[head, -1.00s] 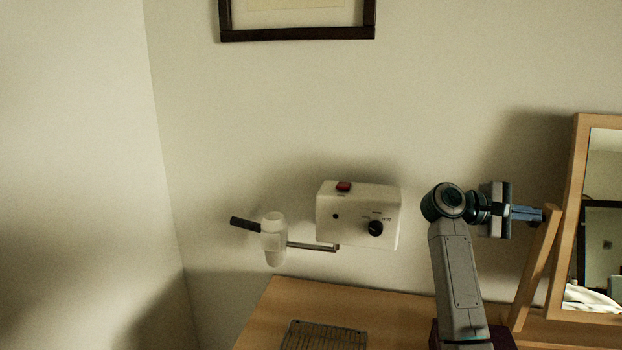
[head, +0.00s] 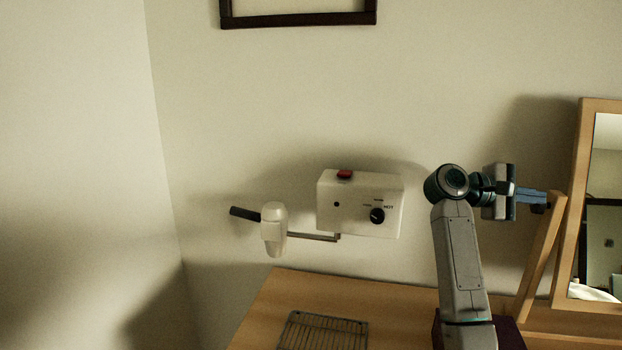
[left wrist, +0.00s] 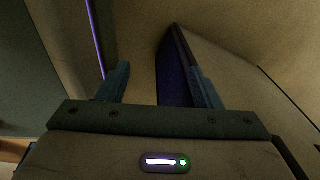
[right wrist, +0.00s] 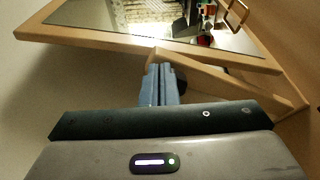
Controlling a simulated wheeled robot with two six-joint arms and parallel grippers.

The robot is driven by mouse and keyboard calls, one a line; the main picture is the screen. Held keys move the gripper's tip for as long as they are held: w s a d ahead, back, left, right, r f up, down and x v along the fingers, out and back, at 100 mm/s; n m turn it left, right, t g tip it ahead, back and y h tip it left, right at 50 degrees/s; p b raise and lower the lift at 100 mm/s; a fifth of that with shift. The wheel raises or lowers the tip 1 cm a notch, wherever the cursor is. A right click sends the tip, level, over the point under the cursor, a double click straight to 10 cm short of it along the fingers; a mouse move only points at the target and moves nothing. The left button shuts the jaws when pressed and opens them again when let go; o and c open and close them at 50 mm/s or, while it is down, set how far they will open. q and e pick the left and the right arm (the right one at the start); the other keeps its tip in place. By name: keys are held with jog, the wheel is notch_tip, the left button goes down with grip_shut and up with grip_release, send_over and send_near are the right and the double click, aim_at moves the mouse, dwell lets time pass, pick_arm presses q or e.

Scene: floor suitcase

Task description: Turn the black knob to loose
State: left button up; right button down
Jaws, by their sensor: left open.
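The black knob (head: 377,216) is on the front of a white wall box (head: 355,190). Small lettering surrounds it, too small to read surely. My right gripper (head: 536,199) is to the right of the box, pointing right, away from the knob, with its tips by the wooden mirror stand. In the right wrist view its blue fingers (right wrist: 161,84) are together with nothing seen between them. My left gripper (left wrist: 158,86) shows only in the left wrist view; its fingers are apart. The knob is not recognisable in either wrist view.
A red button (head: 344,174) tops the box. A pale holder (head: 274,230) with a dark handle hangs left of it on a metal bar. A wooden table (head: 258,318) below carries a wire rack (head: 322,331). The framed mirror (head: 568,225) stands close to my right gripper.

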pick_arm(q)
jog(key=shift+w+f+b, duration=0.1)
jog(key=shift+f+b, duration=0.05)
jog(key=shift+b, duration=0.2)
pick_arm(e)
jog(key=shift+w, duration=0.1)
pick_arm(q)
jog(key=shift+w, duration=1)
pick_arm(e)
jog(key=shift+r, duration=0.1)
pick_arm(q)
jog(key=shift+a, duration=0.1)
pick_arm(e)
jog(key=shift+r+b, duration=0.15)
jog(key=shift+b, duration=0.55)
jog(key=shift+a, duration=0.1)
pick_arm(q)
notch_tip(320, 180, down, 4)
jog(key=b, duration=0.2)
jog(key=shift+s+r+b, duration=0.15)
jog(key=shift+r+b, duration=0.05)
jog(key=shift+b, duration=0.15)
pick_arm(e)
jog(key=a, duration=0.2)
jog(key=w+a, duration=0.1)
jog(key=a, duration=0.2)
jog(key=shift+a+r, duration=0.15)
jog(key=shift+a, duration=0.2)
pick_arm(q)
jog(key=shift+r, duration=0.1)
